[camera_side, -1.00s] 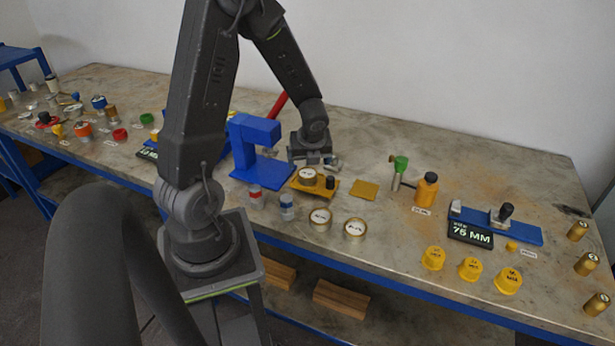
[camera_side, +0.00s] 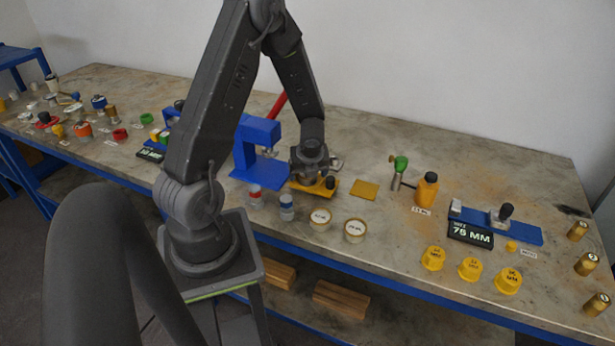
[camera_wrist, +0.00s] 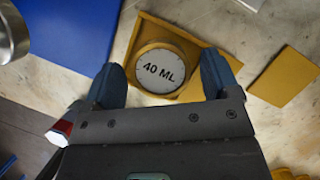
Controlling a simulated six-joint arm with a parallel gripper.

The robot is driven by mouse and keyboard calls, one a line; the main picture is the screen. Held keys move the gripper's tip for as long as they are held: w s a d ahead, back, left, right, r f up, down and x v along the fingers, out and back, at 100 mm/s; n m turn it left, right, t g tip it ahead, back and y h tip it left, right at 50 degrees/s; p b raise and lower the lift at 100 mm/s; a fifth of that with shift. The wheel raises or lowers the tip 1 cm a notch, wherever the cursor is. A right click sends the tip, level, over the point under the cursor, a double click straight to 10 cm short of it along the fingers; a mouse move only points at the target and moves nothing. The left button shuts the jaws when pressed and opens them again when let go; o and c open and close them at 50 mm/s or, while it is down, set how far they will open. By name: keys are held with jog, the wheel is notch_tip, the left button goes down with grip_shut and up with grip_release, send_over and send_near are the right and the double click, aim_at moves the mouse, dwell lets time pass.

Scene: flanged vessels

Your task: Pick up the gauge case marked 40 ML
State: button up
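The gauge case marked 40 ML (camera_wrist: 160,72) is round, with a white face and a brass-coloured rim. In the wrist view it sits in a shallow yellow tray (camera_wrist: 150,27), face towards the camera. My gripper (camera_wrist: 161,78) is open, with one blue-grey finger to the left of the case and one to the right. I cannot tell whether either finger touches it. In the side view my gripper (camera_side: 309,172) is down over the yellow tray (camera_side: 328,193) and hides the case.
A blue stand (camera_side: 258,150) is close on the left. Small capped vials (camera_side: 287,207) and two other round cases (camera_side: 320,218) (camera_side: 354,229) are in front. A flat yellow plate (camera_side: 364,190) lies to the right. An orange bottle (camera_side: 427,189) stands farther right.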

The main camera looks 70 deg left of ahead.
jog(key=c, duration=1)
jog(key=shift+o, duration=0.2)
jog(key=shift+r, duration=0.15)
